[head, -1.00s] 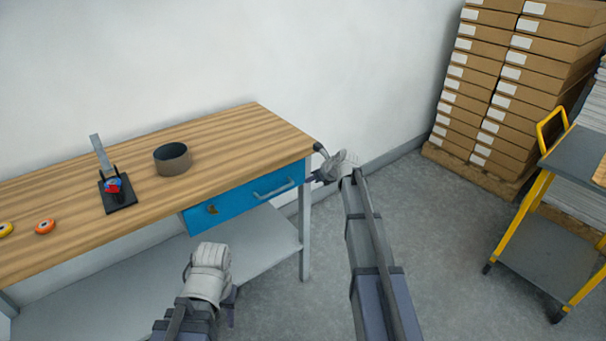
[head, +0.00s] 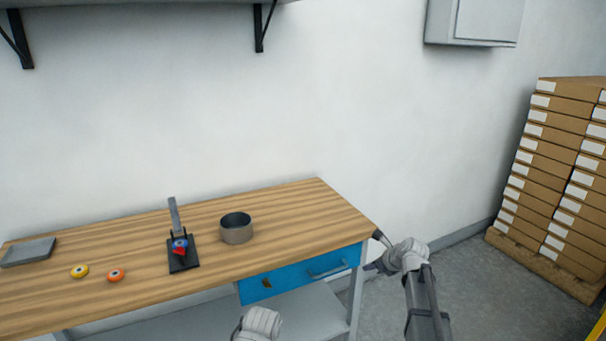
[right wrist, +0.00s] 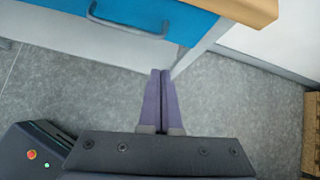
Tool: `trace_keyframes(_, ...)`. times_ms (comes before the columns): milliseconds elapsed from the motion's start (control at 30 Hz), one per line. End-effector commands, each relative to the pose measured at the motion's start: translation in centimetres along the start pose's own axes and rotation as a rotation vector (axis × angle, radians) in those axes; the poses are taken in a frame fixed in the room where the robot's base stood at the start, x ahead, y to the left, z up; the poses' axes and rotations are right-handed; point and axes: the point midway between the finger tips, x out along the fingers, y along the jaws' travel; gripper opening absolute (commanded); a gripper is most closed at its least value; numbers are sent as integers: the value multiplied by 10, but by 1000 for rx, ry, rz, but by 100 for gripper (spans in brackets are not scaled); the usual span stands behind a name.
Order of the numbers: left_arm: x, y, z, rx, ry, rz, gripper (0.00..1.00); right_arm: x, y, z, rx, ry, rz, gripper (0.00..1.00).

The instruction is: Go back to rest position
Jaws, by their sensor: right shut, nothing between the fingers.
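My right gripper (head: 375,262) is beside the right front corner of the wooden workbench (head: 330,215), near the blue drawer (head: 300,275). In the right wrist view its purple fingers (right wrist: 161,100) are pressed together with nothing between them. They point toward the bench leg, below the drawer handle (right wrist: 128,22). Only the pale wrist part of my left arm (head: 260,322) shows at the bottom edge of the head view. The left fingers are out of the picture.
On the bench stand a round container (head: 237,232), a black-based lever device (head: 184,255), a yellow roll (head: 79,271), an orange roll (head: 116,275) and a grey slab (head: 28,252). Stacked cartons (head: 560,170) stand on a pallet at right. Grey floor (head: 470,290) lies between.

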Motion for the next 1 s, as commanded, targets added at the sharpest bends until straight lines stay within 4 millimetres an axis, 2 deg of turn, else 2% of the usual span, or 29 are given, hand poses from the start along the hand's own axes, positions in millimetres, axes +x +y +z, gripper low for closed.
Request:
trace_keyframes(33,-8,-1,0,0,0,0,45,-5,29,4,-123,27,32,0)
trace_keyframes(200,-26,-2,2,0,0,0,45,-18,127,-1,-707,135,186,0)
trace_keyframes(367,-41,-4,2,0,0,0,45,-42,206,-17,-1271,196,372,0)
trace_keyframes(500,-55,-5,3,0,0,0,45,-73,264,-36,-1750,212,569,0)
trace_keyframes(633,-66,-6,4,0,0,0,45,-104,303,-55,-2148,194,767,0)
trace_keyframes(800,-76,-7,4,0,0,0,45,-138,333,-75,-2519,140,997,0)
trace_keyframes(1000,-80,-8,5,0,0,0,45,-155,345,-85,-2712,90,1143,0)
